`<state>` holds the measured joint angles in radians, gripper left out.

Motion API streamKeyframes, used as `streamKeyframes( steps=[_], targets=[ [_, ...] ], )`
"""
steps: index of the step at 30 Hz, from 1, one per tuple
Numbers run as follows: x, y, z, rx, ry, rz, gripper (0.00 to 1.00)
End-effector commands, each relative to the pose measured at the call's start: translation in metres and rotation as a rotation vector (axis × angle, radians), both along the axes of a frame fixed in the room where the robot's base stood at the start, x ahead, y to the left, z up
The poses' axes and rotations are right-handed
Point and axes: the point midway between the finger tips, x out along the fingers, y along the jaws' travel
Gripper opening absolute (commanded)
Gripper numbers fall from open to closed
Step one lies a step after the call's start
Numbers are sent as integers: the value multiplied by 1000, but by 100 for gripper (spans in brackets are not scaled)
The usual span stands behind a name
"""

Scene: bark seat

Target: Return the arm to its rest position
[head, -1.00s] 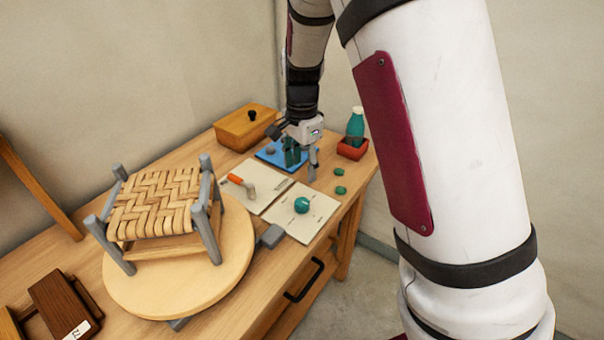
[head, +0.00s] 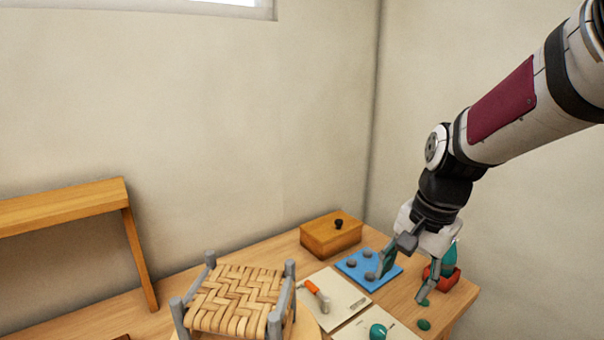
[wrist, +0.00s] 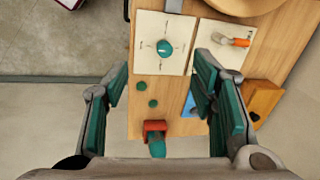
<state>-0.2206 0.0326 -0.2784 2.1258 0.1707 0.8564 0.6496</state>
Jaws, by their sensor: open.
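My gripper (head: 407,282) is open and empty, above the right end of the wooden bench (head: 456,310) in the head view. In the wrist view its two green-padded fingers (wrist: 160,105) stand wide apart, with nothing between them at their own height. My white arm reaches in from the upper right of the head view. Below the gripper lie a blue mat (head: 352,281) with several grey stones and a red box (head: 450,277) with a teal bottle, partly hidden behind the gripper. The red box also shows in the wrist view (wrist: 153,127).
The woven bark seat (head: 235,300) stands at the front left of the bench. A wooden box (head: 331,236) with a black knob sits against the wall. Pale cards (head: 340,290) hold an orange-handled tool (head: 315,294) and a teal knob (head: 378,331). A wooden shelf (head: 62,207) stands left.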

Motion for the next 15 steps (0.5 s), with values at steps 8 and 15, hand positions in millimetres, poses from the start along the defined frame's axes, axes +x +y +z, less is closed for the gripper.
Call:
streamKeyframes(
  steps=[8, 15],
  targets=[
    [-75, -2, 52, -61, -158, 312, 52],
    [-138, -5, 70, -196, -273, 567, 52]
  ],
)
